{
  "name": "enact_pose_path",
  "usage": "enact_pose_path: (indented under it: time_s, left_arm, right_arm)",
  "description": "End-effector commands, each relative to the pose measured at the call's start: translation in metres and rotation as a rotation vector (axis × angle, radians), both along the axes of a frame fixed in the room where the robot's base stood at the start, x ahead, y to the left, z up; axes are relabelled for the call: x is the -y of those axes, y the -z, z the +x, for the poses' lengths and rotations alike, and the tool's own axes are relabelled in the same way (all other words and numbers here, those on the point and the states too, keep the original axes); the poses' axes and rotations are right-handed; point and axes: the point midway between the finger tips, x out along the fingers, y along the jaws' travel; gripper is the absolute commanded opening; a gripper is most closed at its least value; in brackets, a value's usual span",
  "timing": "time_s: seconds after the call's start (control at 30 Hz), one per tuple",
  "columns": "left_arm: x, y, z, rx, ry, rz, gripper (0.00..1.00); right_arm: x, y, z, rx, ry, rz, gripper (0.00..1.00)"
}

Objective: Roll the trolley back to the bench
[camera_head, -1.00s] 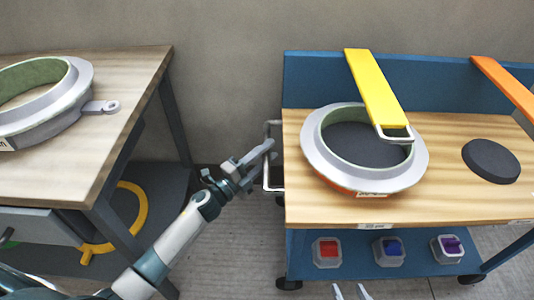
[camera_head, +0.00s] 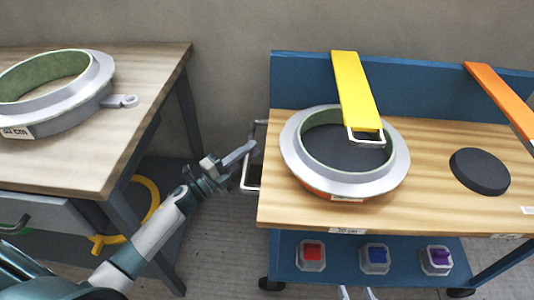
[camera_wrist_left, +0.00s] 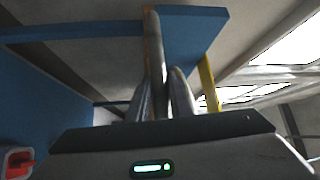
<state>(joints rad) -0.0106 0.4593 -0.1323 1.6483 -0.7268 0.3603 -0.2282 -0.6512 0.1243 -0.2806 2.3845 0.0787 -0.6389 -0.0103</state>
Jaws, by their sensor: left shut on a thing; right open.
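The blue trolley (camera_head: 395,76) with a wooden top stands on castors at the right in the head view. Its metal side handle (camera_head: 250,186) faces the bench. My left gripper (camera_head: 246,152) is shut on that handle; in the left wrist view the handle bar (camera_wrist_left: 155,60) runs between its fingers. The wooden-topped bench (camera_head: 125,75) stands at the left, with a floor gap between it and the trolley. My right gripper (camera_head: 356,293) is open and empty at the bottom edge, in front of the trolley; only its fingertips show.
On the trolley are a grey ring mould (camera_head: 300,172), a dark disc (camera_head: 480,171), a yellow bar (camera_head: 356,92) and an orange bar (camera_head: 500,97). Several small boxes sit on its lower shelf. Another ring mould (camera_head: 95,90) is on the bench, above a yellow ring (camera_head: 150,190).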

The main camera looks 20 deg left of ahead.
Motion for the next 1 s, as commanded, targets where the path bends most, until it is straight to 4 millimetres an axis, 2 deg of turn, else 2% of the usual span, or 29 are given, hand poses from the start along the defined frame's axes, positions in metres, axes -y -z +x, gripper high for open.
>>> enact_pose_path:
  time_s: [0.27,0.3,0.37,0.77,1.0]
  left_arm:
    - [0.0056,0.0004,-0.0012,0.002,0.011,-0.002,0.00]
    - [0.0056,0.0004,-0.0013,0.002,0.011,-0.002,0.26]
    - [0.0054,0.0004,-0.0012,0.002,0.010,-0.002,0.37]
    - [0.0044,-0.0004,-0.0006,0.003,0.008,-0.001,0.37]
    - [0.0118,-0.0006,0.0017,0.003,0.008,-0.003,0.37]
  right_arm:
    - [-0.0004,0.0002,-0.0001,0.001,-0.001,0.000,0.41]
    - [-0.0003,0.0003,-0.0002,0.001,-0.001,0.000,0.41]
    - [-0.0001,0.0004,-0.0003,0.001,-0.002,-0.001,0.41]
    - [-0.0001,0.0014,-0.0012,-0.002,-0.001,-0.002,0.41]
    - [-0.0001,0.0005,-0.0008,-0.002,-0.001,-0.001,0.41]
